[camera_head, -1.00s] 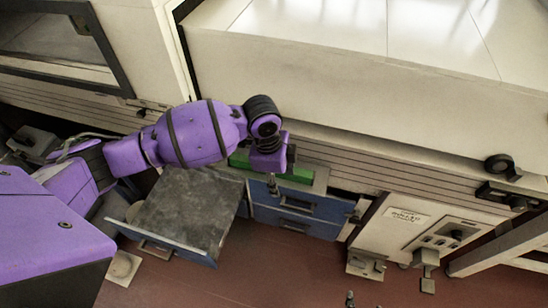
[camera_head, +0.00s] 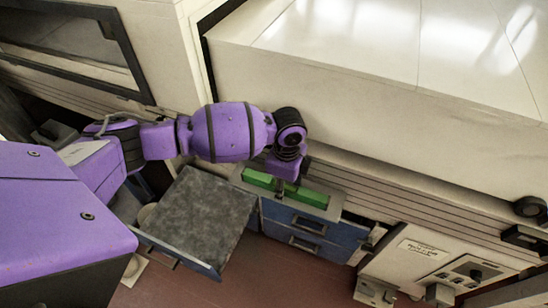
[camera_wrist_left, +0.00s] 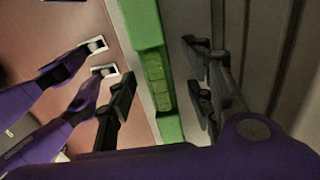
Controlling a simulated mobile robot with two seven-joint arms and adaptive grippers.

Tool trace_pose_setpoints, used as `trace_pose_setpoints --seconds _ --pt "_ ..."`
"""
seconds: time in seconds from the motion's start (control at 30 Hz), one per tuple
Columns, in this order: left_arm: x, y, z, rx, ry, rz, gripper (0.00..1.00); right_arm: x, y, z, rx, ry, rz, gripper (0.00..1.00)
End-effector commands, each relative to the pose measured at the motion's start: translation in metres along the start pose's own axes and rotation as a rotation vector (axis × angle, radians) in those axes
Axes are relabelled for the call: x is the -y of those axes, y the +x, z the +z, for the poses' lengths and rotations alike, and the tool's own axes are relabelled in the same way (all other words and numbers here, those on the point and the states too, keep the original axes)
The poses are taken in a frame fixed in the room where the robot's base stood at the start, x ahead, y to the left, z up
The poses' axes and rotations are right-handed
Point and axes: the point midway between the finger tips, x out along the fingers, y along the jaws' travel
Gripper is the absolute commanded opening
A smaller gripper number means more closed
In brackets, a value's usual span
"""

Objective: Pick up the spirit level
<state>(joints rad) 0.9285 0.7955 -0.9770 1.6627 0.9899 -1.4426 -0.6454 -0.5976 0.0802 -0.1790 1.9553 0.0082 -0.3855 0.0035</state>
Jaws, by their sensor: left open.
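The green spirit level (camera_head: 313,196) lies on the pale top of the blue drawer cabinet (camera_head: 318,226). My left gripper (camera_head: 284,188) is over its middle, pointing down, and hides part of it in the head view. In the left wrist view the spirit level (camera_wrist_left: 147,25) runs lengthwise between the two open dark fingers of the left gripper (camera_wrist_left: 163,90), with a gap on each side. The gripper holds nothing. I cannot tell how high the fingertips are above the cabinet top. My right gripper is not in view.
A grey-topped panel with a blue edge (camera_head: 200,212) sticks out left of the cabinet. The large cream tunnel housing (camera_head: 370,125) rises close behind it. A cream control box (camera_head: 430,255) stands to the right. The reddish floor (camera_head: 262,280) in front is open.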

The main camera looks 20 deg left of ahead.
Motion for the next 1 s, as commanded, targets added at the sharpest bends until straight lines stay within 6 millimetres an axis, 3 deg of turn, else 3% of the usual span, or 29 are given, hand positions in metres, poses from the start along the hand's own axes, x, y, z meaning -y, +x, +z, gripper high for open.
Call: trace_pose_setpoints --seconds 0.17,0.53,1.0 --pt "0.002 -0.002 -0.001 0.000 0.001 -0.004 0.48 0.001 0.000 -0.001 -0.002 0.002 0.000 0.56" --pt "0.002 -0.002 -0.001 0.000 0.001 -0.004 0.00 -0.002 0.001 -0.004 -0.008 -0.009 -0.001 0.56" --pt "0.003 -0.012 -0.001 -0.001 0.001 -0.007 0.00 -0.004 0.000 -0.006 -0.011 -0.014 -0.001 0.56"
